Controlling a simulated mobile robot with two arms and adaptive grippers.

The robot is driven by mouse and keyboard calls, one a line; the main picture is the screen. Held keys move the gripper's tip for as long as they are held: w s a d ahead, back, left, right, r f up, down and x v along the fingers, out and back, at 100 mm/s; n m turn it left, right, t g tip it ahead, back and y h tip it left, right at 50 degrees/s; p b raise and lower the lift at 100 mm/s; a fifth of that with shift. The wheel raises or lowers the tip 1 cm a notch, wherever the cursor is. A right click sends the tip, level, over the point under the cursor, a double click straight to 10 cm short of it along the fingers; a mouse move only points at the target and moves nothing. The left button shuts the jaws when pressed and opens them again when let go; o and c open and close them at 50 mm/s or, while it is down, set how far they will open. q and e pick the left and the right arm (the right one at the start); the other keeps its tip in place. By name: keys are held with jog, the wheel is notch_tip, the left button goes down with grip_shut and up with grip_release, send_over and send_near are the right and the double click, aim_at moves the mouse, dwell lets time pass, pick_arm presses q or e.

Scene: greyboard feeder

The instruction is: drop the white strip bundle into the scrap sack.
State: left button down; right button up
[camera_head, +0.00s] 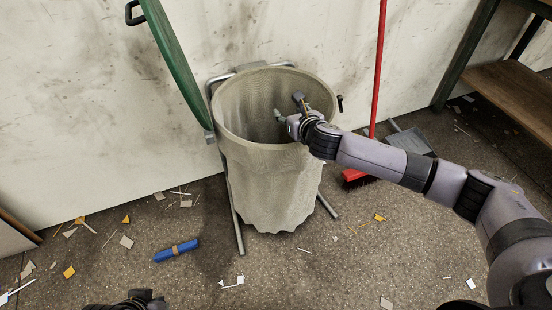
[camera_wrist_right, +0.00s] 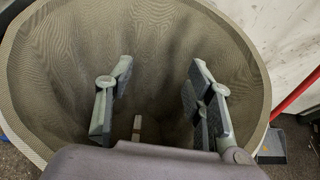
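The scrap sack (camera_head: 268,185) is a beige woven bag on a metal frame, its mouth open. My right gripper (camera_head: 288,106) reaches over the sack's mouth from the right. In the right wrist view the right gripper (camera_wrist_right: 160,85) has its fingers wide apart with nothing between them, pointing into the sack (camera_wrist_right: 60,50). A small pale piece with a brown band, which looks like the white strip bundle (camera_wrist_right: 137,123), shows low inside the sack, apart from the fingers and partly hidden by my gripper body. My left gripper (camera_head: 130,302) shows only partly at the bottom edge; its fingers are unclear.
A green lid (camera_head: 180,70) stands raised left of the sack. A blue bundle with a brown band (camera_head: 177,251) lies on the floor at left. A red broom (camera_head: 377,90), a dustpan (camera_head: 410,140) and a wooden shelf (camera_head: 515,92) are at right. Scraps litter the floor.

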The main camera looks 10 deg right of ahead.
jog(key=shift+o, duration=0.2)
jog(key=v, duration=1.2)
jog(key=shift+f, duration=0.15)
